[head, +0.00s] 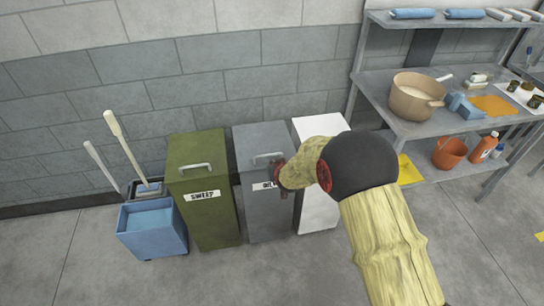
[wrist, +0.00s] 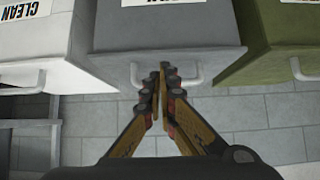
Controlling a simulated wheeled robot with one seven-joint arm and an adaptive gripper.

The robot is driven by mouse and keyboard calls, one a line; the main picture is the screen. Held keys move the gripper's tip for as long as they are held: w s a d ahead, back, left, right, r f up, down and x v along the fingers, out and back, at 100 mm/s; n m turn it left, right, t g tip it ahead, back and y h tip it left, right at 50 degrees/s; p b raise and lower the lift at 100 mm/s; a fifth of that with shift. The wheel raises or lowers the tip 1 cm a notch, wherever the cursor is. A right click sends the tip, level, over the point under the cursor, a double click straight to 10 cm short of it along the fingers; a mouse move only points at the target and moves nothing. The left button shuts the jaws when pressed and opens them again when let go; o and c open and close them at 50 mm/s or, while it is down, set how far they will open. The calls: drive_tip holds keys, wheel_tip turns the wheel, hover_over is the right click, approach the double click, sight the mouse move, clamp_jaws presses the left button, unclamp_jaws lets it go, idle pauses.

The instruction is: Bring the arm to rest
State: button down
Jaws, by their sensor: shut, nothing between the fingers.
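My gripper (wrist: 161,82) is shut and empty in the wrist view, its fingertips pressed together. In that view it overlaps the handle of the grey bin (wrist: 165,40); I cannot tell whether it touches. In the head view my arm reaches from the lower right over the bins, and my gripper (head: 281,180) shows small in front of the grey bin (head: 262,216), partly covering its label. The grey bin's lid looks closed.
A green bin (head: 205,220) labelled SWEEP stands left of the grey bin, a white bin (head: 316,213) right of it. A blue mop bucket (head: 152,228) stands far left. A metal workbench (head: 380,88) with a pot (head: 415,98) is at right. Floor in front is clear.

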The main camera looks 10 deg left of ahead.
drive_tip(key=s+d+f+g+h, duration=0.1)
drive_tip(key=s+d+f+g, duration=0.1)
drive_tip(key=s+f, duration=0.35)
drive_tip(key=s+d+f+g, duration=0.2)
drive_tip(key=s+f, duration=0.1)
drive_tip(key=s, duration=0.6)
drive_tip(key=s+d+r+g, duration=0.2)
drive_tip(key=s+r, duration=0.1)
drive_tip(key=s, duration=0.2)
drive_tip(key=s+d+r+m, duration=0.1)
drive_tip(key=s+d+r, duration=0.5)
drive_tip(key=r, duration=0.6)
drive_tip(key=s+d+r+m+t+h, duration=0.1)
drive_tip(key=s+d+r, duration=0.6)
drive_tip(key=s+r, duration=0.3)
drive_tip(key=s+d+r+m+h, duration=0.1)
drive_tip(key=s+d+r, duration=0.6)
drive_tip(key=r, duration=0.7)
drive_tip(key=shift+s+d+t+p, duration=0.2)
drive_tip(key=shift+s+t+p, duration=0.2)
drive_tip(key=shift+s, duration=0.2)
